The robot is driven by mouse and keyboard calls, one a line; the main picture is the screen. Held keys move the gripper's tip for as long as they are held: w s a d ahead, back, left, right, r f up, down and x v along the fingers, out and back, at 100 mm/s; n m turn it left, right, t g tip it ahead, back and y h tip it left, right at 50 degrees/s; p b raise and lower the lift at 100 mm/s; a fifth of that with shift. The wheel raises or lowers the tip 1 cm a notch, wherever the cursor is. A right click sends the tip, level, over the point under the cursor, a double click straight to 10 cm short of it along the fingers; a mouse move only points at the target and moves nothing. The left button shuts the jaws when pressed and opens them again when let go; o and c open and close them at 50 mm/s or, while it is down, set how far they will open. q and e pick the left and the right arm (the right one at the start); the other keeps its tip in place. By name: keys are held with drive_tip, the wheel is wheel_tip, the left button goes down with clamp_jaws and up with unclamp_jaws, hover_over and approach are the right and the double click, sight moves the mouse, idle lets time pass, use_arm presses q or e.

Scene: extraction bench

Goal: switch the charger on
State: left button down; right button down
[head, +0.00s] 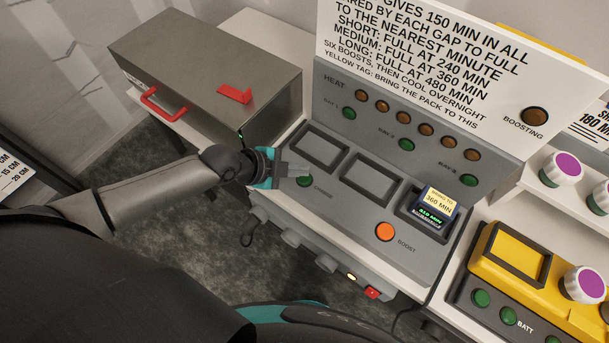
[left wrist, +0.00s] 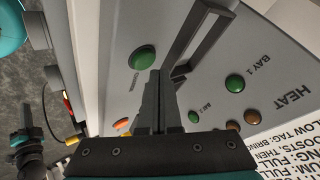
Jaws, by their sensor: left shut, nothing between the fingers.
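The charger (head: 345,215) is a grey sloped console with three bays. A green button (head: 304,181) labelled in small print sits at its left front; it also shows in the left wrist view (left wrist: 142,58). My left gripper (head: 308,170) is shut and empty, its fingertips close beside this button. I cannot tell whether they touch it. A small red switch (head: 372,293) is on the charger's front face, beside a lit lamp (head: 351,276). An orange boost button (head: 385,232) is on the panel. A dark pack (head: 430,215) with a yellow 360 MIN tag stands in the right bay.
A metal box (head: 205,70) with red handles stands left of the charger. A yellow unit (head: 530,260) with green buttons is at the right, near purple-topped knobs (head: 562,168). A text board (head: 420,60) rises behind. The left and middle bays are empty.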

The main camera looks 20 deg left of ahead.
sight(299, 179)
idle(0.5)
use_arm(q)
drive_tip(key=shift+f+b, duration=0.45)
drive_tip(key=shift+f+b, duration=0.4)
idle(0.5)
drive_tip(key=shift+r, duration=0.1)
drive_tip(key=shift+r+p, duration=0.75)
wheel_tip(299, 179, up, 5)
drive_tip(key=p, duration=0.4)
drive_tip(key=shift+r+p, duration=0.1)
drive_tip(key=shift+p, duration=0.2)
